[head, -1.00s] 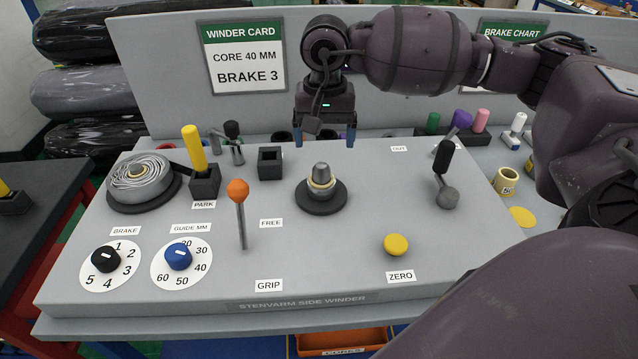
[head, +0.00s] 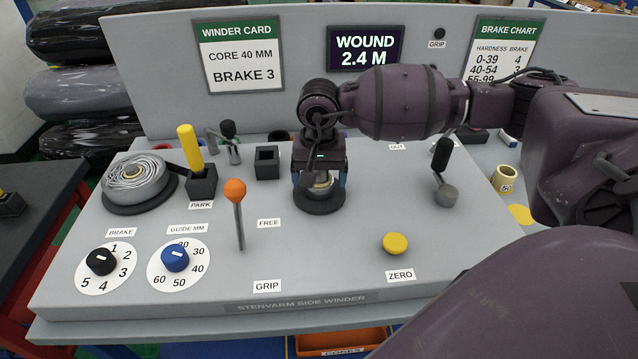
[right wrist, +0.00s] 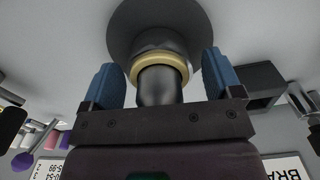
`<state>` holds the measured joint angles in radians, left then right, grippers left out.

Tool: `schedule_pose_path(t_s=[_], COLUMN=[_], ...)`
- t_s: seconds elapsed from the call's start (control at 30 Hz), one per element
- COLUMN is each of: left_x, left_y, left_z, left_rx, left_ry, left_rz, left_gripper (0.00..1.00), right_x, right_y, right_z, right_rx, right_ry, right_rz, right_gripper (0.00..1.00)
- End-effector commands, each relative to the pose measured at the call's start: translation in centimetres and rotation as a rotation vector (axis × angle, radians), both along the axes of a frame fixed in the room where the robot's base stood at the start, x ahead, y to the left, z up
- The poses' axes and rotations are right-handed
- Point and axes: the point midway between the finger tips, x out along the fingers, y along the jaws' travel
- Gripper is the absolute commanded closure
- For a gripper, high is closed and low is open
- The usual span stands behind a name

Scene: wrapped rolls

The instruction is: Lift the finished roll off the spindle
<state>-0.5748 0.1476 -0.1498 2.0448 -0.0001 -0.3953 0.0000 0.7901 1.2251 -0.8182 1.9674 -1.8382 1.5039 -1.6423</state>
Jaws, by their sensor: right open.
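The spindle (right wrist: 158,88) stands on a round dark disc (head: 320,204) in the middle of the winder's top. A thin tan ring (right wrist: 177,62) circles it, with a dark band behind the ring in the right wrist view. I cannot tell how much of that band is wound material. My right gripper (head: 319,181) is down over the spindle, open, with one blue finger on each side. In the right wrist view (right wrist: 160,72) gaps show between both fingers and the ring. The gripper hides most of the spindle in the head view. My left gripper is not in view.
A grey coil (head: 137,178) lies on a dark disc at left. The orange-knobbed lever (head: 236,190), yellow handle (head: 190,145) and square black socket (head: 267,162) stand left of the spindle. A black-handled crank (head: 443,155) stands at right. The display (head: 365,48) reads "WOUND 2.4 M".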

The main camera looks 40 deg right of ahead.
Motion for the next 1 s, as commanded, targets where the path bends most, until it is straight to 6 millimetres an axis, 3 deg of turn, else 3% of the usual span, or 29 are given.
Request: schedule_pose_path(t_s=[0.2,0.57,0.83,1.0], left_x=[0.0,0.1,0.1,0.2], left_y=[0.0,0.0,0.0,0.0], left_z=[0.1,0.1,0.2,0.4], left_rx=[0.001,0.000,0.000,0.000], left_ry=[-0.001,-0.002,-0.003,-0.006], left_rz=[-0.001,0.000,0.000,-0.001], left_gripper=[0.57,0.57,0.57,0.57], right_x=[0.0,0.0,0.0,0.1], right_y=[0.0,0.0,0.0,0.0], right_z=[-0.1,-0.1,0.1,1.8], right_rx=[-0.001,-0.001,0.000,-0.002], right_ry=[-0.001,-0.001,-0.002,-0.004], right_rz=[0.000,-0.001,-0.001,-0.001], right_gripper=[0.15,0.69,0.69,0.69])
